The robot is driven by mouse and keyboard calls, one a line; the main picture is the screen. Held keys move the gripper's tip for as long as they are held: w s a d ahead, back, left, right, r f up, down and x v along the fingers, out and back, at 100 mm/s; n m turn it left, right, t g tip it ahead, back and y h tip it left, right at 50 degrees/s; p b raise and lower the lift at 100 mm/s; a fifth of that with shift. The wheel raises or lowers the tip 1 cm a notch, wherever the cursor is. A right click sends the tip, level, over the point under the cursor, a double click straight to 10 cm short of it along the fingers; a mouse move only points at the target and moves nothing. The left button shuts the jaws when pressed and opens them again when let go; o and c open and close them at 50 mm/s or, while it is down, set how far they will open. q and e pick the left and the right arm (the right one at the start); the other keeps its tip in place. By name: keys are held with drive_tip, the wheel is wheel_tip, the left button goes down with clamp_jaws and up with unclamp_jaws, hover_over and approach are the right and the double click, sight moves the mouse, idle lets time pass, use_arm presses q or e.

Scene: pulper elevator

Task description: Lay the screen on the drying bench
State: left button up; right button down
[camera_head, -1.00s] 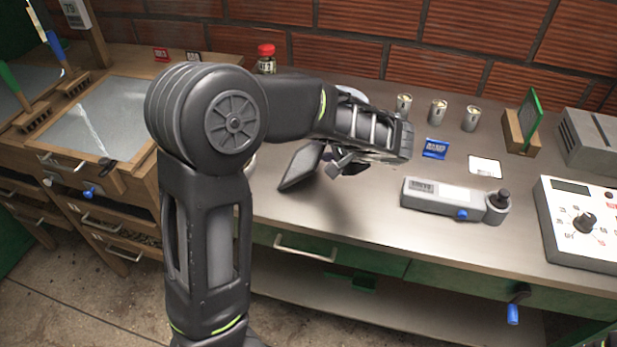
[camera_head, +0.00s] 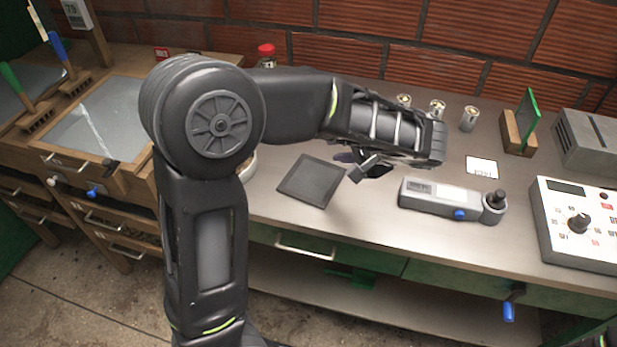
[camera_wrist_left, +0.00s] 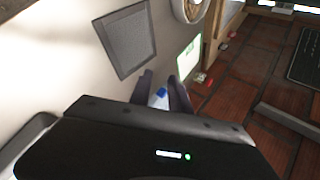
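The screen (camera_head: 312,181), a dark square panel with a thin frame, lies flat on the metal top of the bench (camera_head: 290,218), left of my left gripper. It also shows in the left wrist view (camera_wrist_left: 126,40), whole and outside the fingers. My left gripper (camera_head: 362,168) is just right of the screen, low over the bench top. In the left wrist view its two dark fingers (camera_wrist_left: 164,88) stand apart, with a blue spot visible between them. Whether a finger touches the screen's edge I cannot tell.
A grey handheld device (camera_head: 450,198) lies right of my gripper, near a white card (camera_head: 481,167). Small metal cups (camera_head: 438,108) stand behind. A control box (camera_head: 580,222) and a wooden block with a green plate (camera_head: 520,132) are at right. Bench top in front is clear.

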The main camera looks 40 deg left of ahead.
use_arm(q)
wheel_tip(320, 180, up, 8)
drive_tip(key=d+p, duration=0.2)
drive_tip(key=p, duration=0.3)
drive_tip(key=shift+s, duration=0.4)
drive_tip(key=shift+d, duration=0.1)
